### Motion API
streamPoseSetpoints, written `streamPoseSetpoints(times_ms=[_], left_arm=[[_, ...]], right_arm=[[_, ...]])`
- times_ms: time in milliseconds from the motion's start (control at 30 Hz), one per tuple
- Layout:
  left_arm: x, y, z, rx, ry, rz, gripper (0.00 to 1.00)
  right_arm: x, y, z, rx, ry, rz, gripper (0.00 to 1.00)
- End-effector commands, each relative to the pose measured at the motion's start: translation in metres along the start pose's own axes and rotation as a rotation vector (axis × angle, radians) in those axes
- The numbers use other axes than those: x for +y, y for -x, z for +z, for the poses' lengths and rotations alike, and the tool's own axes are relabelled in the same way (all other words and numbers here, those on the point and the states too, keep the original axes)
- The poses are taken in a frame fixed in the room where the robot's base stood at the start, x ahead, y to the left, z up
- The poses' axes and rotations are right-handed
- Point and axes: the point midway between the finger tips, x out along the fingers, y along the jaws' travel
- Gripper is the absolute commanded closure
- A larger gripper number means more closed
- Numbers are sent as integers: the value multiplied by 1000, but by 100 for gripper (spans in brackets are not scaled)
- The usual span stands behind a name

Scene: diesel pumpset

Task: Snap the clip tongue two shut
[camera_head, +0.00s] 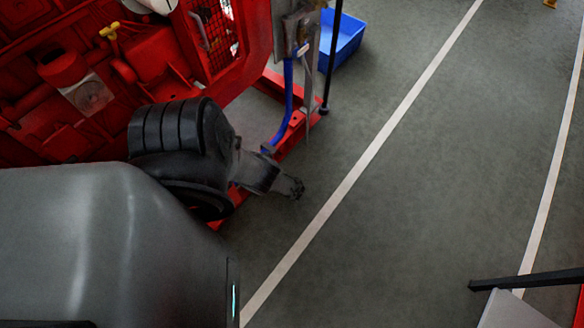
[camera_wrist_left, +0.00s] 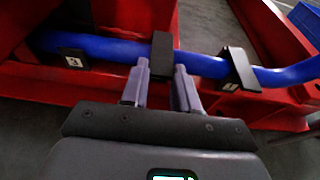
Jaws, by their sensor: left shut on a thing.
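In the left wrist view, my left gripper (camera_wrist_left: 160,70) has its two grey fingers on either side of a black clip tongue (camera_wrist_left: 161,46) and is shut on it. The tongue stands in front of a blue hose (camera_wrist_left: 108,48) that runs along a red frame. It sits between a clip marked 3 (camera_wrist_left: 73,58) and a clip marked 1 (camera_wrist_left: 238,68). No number shows on the middle clip. In the head view, my left arm hides the clips, while the upper hose (camera_head: 288,95) shows. My right gripper is not in view.
The red pumpset (camera_head: 150,60) fills the upper left of the head view. A blue bin (camera_head: 342,42) and a thin black post (camera_head: 332,60) stand beyond the hose. Grey floor (camera_head: 430,150) with white lines is open to the right.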

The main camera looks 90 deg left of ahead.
Motion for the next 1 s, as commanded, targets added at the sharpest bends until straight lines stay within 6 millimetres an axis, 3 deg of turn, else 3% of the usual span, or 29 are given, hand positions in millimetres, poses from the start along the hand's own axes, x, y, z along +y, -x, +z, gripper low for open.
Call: streamPoseSetpoints(times_ms=[33,367,400,533,833,1000], left_arm=[[0,2,-7,21,-3,-6,100],[1,2,-8,22,-4,-6,100],[1,2,-8,22,-4,-6,65],[0,1,-6,18,-3,-5,45],[0,1,-4,14,-2,-4,45],[0,12,-3,15,-2,-4,45]], right_arm=[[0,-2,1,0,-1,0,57],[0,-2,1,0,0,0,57],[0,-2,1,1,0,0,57],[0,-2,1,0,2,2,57],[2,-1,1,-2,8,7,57],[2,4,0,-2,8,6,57]])
